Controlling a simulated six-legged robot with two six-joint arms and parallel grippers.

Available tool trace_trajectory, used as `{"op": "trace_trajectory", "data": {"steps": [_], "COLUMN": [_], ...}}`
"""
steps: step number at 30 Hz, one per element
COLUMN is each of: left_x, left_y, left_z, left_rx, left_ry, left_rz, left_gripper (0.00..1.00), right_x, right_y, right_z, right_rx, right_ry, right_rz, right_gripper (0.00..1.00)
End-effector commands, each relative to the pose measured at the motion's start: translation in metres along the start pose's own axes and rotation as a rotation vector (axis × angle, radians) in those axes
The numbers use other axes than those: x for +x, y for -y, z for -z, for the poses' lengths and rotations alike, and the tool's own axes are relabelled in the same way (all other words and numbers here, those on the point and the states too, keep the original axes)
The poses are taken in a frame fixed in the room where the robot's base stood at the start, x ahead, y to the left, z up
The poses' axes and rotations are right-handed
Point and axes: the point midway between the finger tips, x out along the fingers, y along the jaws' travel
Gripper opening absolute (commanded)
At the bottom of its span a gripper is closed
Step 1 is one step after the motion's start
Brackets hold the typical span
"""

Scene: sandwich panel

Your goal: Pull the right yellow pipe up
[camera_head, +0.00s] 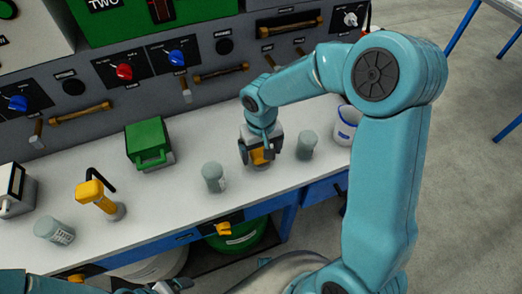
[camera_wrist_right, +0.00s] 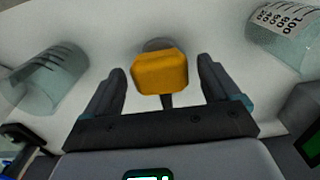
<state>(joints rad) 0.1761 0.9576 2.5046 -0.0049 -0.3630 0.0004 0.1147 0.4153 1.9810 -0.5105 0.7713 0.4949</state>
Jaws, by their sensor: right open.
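The right yellow pipe (camera_head: 260,157) is on the white bench, mostly covered by my right gripper (camera_head: 259,148) in the head view. In the right wrist view, the yellow top of the pipe (camera_wrist_right: 161,72) lies between the two spread dark fingers of my right gripper (camera_wrist_right: 161,84), with a gap on each side. The lower part of this pipe is hidden. Another yellow pipe (camera_head: 96,195) with a bent top stands on the left part of the bench. A piece of my left gripper (camera_head: 168,287) shows at the bottom edge of the head view; its fingers are unclear.
Glass beakers stand close on either side of the right pipe, one to the left (camera_head: 213,177) and one to the right (camera_head: 306,145). A white and blue container (camera_head: 345,124) is farther right. A green box (camera_head: 149,143) sits near the panel (camera_head: 140,95) with knobs and handles.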

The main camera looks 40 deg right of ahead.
Motion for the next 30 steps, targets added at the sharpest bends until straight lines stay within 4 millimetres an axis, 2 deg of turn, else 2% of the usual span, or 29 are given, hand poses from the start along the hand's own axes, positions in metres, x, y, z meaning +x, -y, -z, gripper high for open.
{"op": "trace_trajectory", "data": {"steps": [8, 9, 14, 15, 16, 20, 27, 30], "left_x": [0.0, 0.0, 0.0, 0.0, 0.0, -0.006, -0.04, -0.047], "left_y": [0.0, 0.0, 0.0, 0.0, 0.0, -0.002, -0.014, -0.017], "left_z": [0.0, 0.0, 0.0, 0.0, 0.0, 0.0, -0.001, -0.001], "left_rx": [0.0, 0.0, 0.0, 0.0, 0.0, 0.0, 0.0, 0.0], "left_ry": [0.0, 0.0, 0.0, 0.0, 0.0, 0.0, 0.0, 0.0], "left_rz": [0.0, 0.0, 0.0, 0.0, 0.0, 0.0, 0.0, 0.0], "left_gripper": [0.89, 0.89, 0.89, 0.89, 0.89, 0.89, 0.89, 0.89], "right_x": [0.003, 0.003, 0.003, 0.003, 0.003, -0.008, -0.067, -0.082], "right_y": [0.0, 0.0, 0.0, 0.0, 0.0, 0.0, 0.0, 0.0], "right_z": [0.001, 0.001, 0.001, 0.001, 0.001, 0.001, 0.002, 0.002], "right_rx": [0.001, 0.001, 0.001, 0.001, 0.001, 0.001, 0.002, 0.001], "right_ry": [0.0, 0.0, 0.0, 0.0, 0.0, -0.001, -0.005, -0.005], "right_rz": [0.0, 0.0, 0.0, 0.0, 0.0, 0.0, 0.0, 0.0], "right_gripper": [0.89, 0.86, 0.34, 0.21, 0.14, 0.14, 0.14, 0.14]}}
